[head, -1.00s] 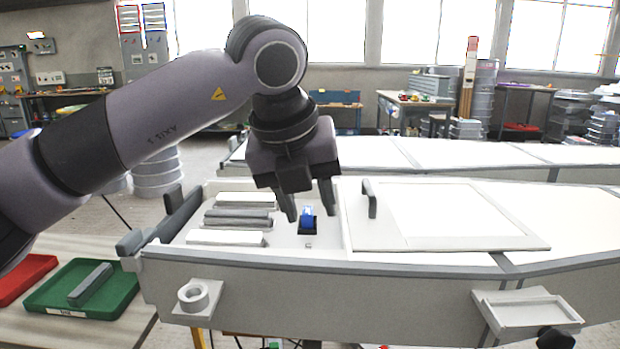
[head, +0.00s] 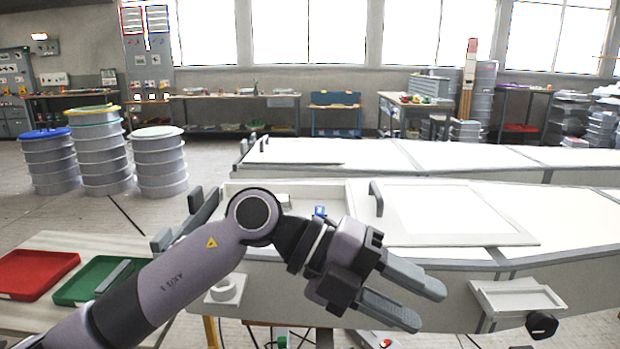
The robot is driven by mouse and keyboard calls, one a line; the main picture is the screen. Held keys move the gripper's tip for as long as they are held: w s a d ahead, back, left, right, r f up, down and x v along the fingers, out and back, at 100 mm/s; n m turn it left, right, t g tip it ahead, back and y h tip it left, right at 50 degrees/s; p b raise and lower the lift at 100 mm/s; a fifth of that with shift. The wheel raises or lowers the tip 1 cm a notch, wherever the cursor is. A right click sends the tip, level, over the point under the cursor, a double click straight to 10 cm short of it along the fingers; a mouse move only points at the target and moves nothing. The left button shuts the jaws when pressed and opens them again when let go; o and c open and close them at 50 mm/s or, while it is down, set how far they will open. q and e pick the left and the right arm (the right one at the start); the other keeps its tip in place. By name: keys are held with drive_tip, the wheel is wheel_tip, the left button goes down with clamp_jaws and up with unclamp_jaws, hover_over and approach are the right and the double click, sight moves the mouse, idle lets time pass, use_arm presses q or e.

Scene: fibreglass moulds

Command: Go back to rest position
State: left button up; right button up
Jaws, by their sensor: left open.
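My left gripper (head: 414,302) is in front of the long white mould (head: 400,262), at the lower middle of the head view. Its fingers point right and slightly down, spread apart with nothing between them. The left arm crosses in front of the mould's left part and hides much of the open compartment (head: 240,186). A small blue item (head: 320,211) shows in that compartment, just above my wrist. My right gripper is not in view.
A white lid panel (head: 520,236) with a grey handle (head: 376,198) lies on the mould. A small tray (head: 515,298) sticks out at its front right. Red (head: 38,270) and green (head: 75,295) trays lie on the table at left. Stacked drums (head: 158,165) stand behind.

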use_arm(q)
drive_tip(key=w+a+r+n+t+h+p, duration=0.25)
drive_tip(key=a+n+t+h, duration=0.25)
drive_tip(key=n+t+h, duration=0.45)
drive_tip(key=w+a+f+n+t+y+p, duration=0.2)
drive_tip(key=w+a+f+n+t+y, duration=0.2)
drive_tip(key=a+f+n+t+y, duration=0.95)
drive_tip(key=s+a+f+n+g+y+p, duration=0.1)
drive_tip(key=s+a+f+n+g+y, duration=0.15)
drive_tip(key=f+n, duration=0.35)
drive_tip(key=s+a+f+n+g+y+p, duration=0.1)
drive_tip(key=s+a+f+n+y, duration=0.1)
drive_tip(key=s+a+f+n, duration=0.25)
drive_tip(key=s+a+f+n+g+y, duration=0.1)
drive_tip(key=s+a+f+g, duration=0.1)
drive_tip(key=s+f, duration=0.3)
drive_tip(key=s+a+f+n+g+y+p, duration=0.1)
drive_tip(key=s+a+f+n+g, duration=0.1)
drive_tip(key=s+f, duration=0.3)
drive_tip(key=shift+s+a+f+g, duration=0.2)
drive_tip(key=shift+a+f+g, duration=0.35)
drive_tip(key=shift+a+f, duration=0.15)
